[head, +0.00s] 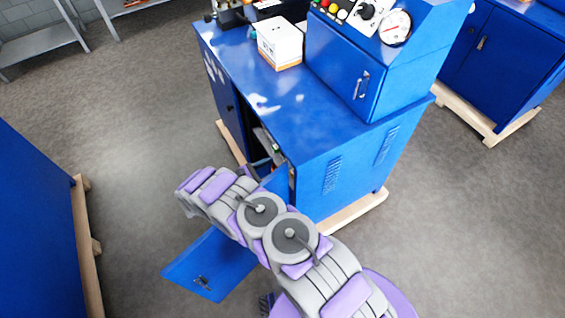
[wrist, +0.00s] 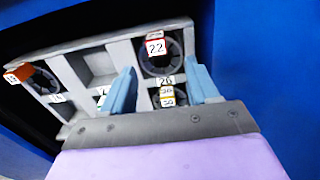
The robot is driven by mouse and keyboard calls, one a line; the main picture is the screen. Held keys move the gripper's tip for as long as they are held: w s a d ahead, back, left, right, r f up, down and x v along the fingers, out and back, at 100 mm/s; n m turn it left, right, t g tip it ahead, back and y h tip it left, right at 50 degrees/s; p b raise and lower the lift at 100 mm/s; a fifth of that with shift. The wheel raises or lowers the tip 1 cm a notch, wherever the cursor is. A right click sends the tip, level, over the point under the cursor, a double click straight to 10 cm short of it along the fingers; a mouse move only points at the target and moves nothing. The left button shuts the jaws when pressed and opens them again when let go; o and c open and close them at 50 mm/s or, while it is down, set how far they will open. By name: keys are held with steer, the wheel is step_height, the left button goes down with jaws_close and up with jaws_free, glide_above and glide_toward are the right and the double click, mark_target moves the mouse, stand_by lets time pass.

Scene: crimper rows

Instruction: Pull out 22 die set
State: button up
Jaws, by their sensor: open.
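The 22 die set (wrist: 158,60) shows in the wrist view as a dark round die with a red-edged white "22" label, seated in a compartment of a grey rack (wrist: 70,62). My gripper (wrist: 160,78) is open, its two blue fingers pointing at the rack, one to each side below the 22 die. Nothing is between the fingers that I can see held. In the head view my arm reaches to the open cabinet (head: 330,165); the gripper's tips and the die are hidden there or too small to tell.
A die with a "26" label (wrist: 165,80) and yellow-labelled dies (wrist: 167,97) sit just below. An orange-labelled die (wrist: 18,75) is at the rack's left. The open blue cabinet door (head: 208,268) hangs under my arm. A white box (head: 280,42) stands on the cabinet top.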

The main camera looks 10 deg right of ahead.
steer(key=x, duration=1)
steer(key=shift+w, duration=0.15)
steer(key=shift+a, duration=0.35)
steer(key=shift+c, duration=0.6)
steer(key=shift+a+r, duration=0.1)
steer(key=shift+a, duration=0.35)
steer(key=c, duration=0.3)
steer(key=shift+d, duration=0.45)
jaws_close()
steer(key=shift+a, duration=0.3)
